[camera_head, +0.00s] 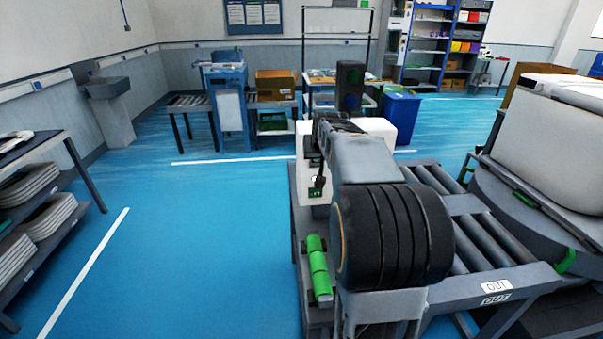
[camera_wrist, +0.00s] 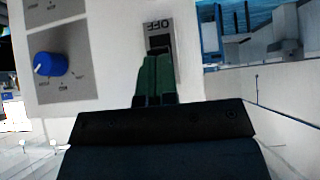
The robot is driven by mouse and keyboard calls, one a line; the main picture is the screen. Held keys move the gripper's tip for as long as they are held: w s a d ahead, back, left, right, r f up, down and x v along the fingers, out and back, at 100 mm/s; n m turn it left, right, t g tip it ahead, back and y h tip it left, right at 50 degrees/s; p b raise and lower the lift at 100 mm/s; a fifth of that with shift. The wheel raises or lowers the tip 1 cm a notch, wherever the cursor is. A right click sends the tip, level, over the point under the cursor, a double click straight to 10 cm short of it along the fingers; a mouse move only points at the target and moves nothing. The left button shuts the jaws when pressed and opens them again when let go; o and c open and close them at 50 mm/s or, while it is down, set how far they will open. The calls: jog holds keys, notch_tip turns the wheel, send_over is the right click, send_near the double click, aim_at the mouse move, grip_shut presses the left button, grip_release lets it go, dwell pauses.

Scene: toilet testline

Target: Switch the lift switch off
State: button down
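The lift switch (camera_wrist: 159,43) is a dark part on a small grey plate marked OFF, on a white box face in the wrist view. The lettering appears upside down. My gripper (camera_wrist: 157,62) has green fingers, which sit close together right in front of the switch and hide its lower part. No gap shows between the fingertips and nothing is seen held. I cannot tell whether they touch the switch. In the head view my own arm hides the gripper, and the white box (camera_head: 377,126) shows partly behind the arm.
A blue rotary knob (camera_wrist: 50,64) is on a grey panel beside the switch. In the head view a roller conveyor (camera_head: 490,240) marked OUT lies to the right. A shelf rack (camera_head: 62,150) stands at the left. Blue floor (camera_head: 190,240) between them is clear.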

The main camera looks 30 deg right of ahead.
jog(key=t+b, duration=0.1)
jog(key=b, duration=0.2)
jog(key=f+t+h+b, duration=0.1)
jog(key=t+b, duration=0.1)
jog(key=b, duration=0.2)
jog(key=shift+s+f, duration=0.15)
jog(key=shift+s, duration=0.15)
jog(key=shift+w, duration=0.15)
jog(key=shift+w+d+r+p, duration=0.25)
jog(key=shift+w+r+p, duration=0.1)
jog(key=shift+w+p, duration=0.15)
